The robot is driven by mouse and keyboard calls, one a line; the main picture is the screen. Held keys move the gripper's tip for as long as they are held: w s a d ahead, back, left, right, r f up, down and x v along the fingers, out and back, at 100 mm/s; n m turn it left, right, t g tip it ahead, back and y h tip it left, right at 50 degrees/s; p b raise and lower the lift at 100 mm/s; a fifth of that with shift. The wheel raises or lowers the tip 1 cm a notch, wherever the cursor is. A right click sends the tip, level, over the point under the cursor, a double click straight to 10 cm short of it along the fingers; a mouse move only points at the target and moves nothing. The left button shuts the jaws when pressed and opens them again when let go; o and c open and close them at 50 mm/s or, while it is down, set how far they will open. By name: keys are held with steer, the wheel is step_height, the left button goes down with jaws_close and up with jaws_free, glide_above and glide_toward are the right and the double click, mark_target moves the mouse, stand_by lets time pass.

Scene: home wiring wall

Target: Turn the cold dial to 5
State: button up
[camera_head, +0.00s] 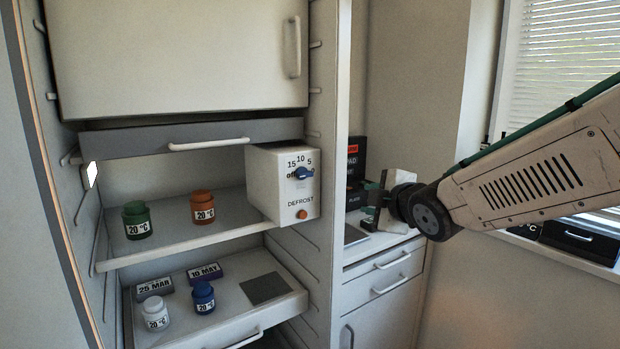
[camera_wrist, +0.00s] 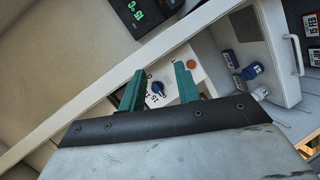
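The cold dial (camera_head: 302,173) is a small blue knob on the front of a white box (camera_head: 270,187) inside the open fridge. Marks 15, 10, 5 and what looks like "off" surround it; I cannot tell which mark it points to. In the wrist view the blue dial (camera_wrist: 157,88) shows between my fingers, some way beyond them. My gripper (camera_head: 369,205) is to the right of the box, apart from it. In the wrist view my gripper (camera_wrist: 161,70) has its two teal fingers spread, with nothing held.
An orange button (camera_head: 302,214) sits below the dial beside the word DEFROST. A green jar (camera_head: 137,222) and an orange jar (camera_head: 203,208) stand on the shelf left of the box. The fridge's side wall (camera_head: 327,130) rises between the box and the counter. A dark display (camera_wrist: 142,14) shows 15 °C.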

mark_target(307, 175)
steer(key=w+a+n+y, duration=0.1)
steer(key=w+a+n, duration=0.1)
steer(key=w+a, duration=0.1)
steer(key=w+a+r+n+y, duration=0.1)
steer(key=w+a+n+y, duration=0.1)
steer(key=a, duration=0.3)
steer(key=w+a+r+n+t+y, duration=0.1)
steer(key=w+a+n+y, duration=0.1)
steer(key=w+a, duration=0.2)
steer(key=shift+w+a, duration=0.15)
steer(key=shift+a, duration=0.35)
jaws_close()
